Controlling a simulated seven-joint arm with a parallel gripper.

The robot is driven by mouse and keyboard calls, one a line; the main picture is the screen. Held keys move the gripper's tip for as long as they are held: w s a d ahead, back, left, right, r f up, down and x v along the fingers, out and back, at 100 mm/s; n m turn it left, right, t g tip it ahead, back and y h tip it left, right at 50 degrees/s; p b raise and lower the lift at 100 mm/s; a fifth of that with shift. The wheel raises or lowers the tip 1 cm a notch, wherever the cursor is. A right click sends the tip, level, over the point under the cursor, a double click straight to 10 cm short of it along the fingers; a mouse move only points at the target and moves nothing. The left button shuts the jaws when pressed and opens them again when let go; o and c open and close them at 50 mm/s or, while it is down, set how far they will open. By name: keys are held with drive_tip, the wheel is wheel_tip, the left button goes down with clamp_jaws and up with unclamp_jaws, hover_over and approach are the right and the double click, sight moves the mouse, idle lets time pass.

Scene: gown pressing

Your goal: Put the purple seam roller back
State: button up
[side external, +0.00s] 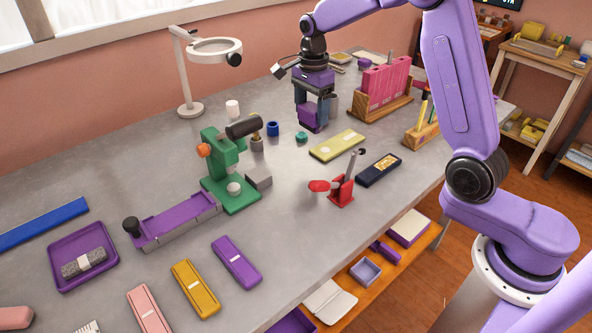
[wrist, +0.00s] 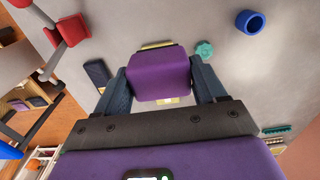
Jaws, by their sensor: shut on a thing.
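My gripper (side external: 314,108) is shut on a purple block-like piece, the purple seam roller (side external: 310,118), near the back right of the grey table. In the wrist view the roller (wrist: 158,75) sits between the two dark fingers of my gripper (wrist: 160,84), with its broad purple face showing. Its lower end is close to the tabletop; I cannot tell whether it touches. A pink slotted rack (side external: 383,82) on a wooden base stands just right of my gripper in the side view.
A blue ring (side external: 272,129) and a teal knob (side external: 301,137) lie near my gripper. A yellow-green case (side external: 337,146), a red clamp (side external: 341,190) and a dark case (side external: 379,170) lie in front. A green press (side external: 228,170) and purple tray (side external: 60,247) stand left.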

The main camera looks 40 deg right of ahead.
drive_tip(key=s+a, duration=0.1)
drive_tip(key=a, duration=0.6)
wheel_tip(320, 180, down, 9)
drive_tip(key=shift+s+d+f, duration=0.1)
drive_tip(key=shift+d, duration=0.05)
drive_tip(key=shift+f, duration=0.15)
drive_tip(key=o, duration=1.1)
